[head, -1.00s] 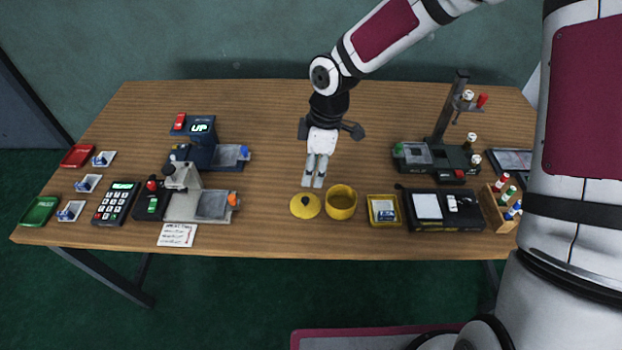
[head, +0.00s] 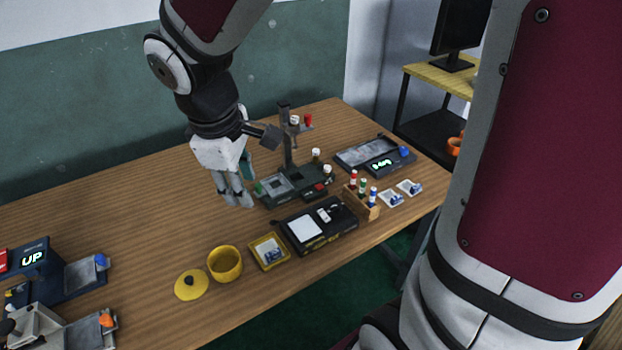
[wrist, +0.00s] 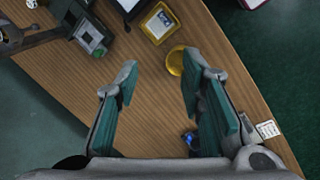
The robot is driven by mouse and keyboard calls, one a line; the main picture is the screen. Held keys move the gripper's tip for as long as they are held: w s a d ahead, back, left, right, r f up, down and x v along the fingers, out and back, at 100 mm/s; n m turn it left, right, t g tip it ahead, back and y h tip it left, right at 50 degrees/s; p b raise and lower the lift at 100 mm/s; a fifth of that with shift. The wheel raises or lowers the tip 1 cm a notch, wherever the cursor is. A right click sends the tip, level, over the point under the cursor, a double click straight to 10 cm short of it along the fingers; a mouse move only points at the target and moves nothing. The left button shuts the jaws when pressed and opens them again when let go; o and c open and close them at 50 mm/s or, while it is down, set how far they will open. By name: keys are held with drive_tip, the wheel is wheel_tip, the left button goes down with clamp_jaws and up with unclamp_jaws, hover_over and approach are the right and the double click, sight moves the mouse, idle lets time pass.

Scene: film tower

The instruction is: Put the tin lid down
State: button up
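The yellow tin lid (head: 191,284) lies flat on the wooden table (head: 130,235) in the head view, its dark knob upward. The yellow tin (head: 225,264) stands open just to its right. My gripper (head: 238,200) is in the air behind and to the right of the tin, apart from the lid. In the wrist view my gripper (wrist: 160,78) has its fingers spread with nothing between them. The tin (wrist: 175,61) shows there partly behind the right finger; I cannot make out the lid.
A yellow tray (head: 268,251) and a black case (head: 314,226) stand right of the tin. A stand device (head: 290,187) is just right of my gripper. A bottle rack (head: 361,199) is farther right. Bare table lies left of my gripper.

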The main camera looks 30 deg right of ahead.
drive_tip(key=s+d+r+m+t+y, duration=0.1)
drive_tip(key=s+d+r+m, duration=0.1)
drive_tip(key=s+r+m, duration=0.2)
drive_tip(key=s+d+r+m+t, duration=0.1)
drive_tip(key=s+r+m, duration=0.3)
drive_tip(key=s, duration=0.7)
drive_tip(key=shift+s+d+r+m+t+y, duration=0.15)
drive_tip(key=shift+d+m+t+y, duration=0.25)
drive_tip(key=shift+d+m, duration=0.3)
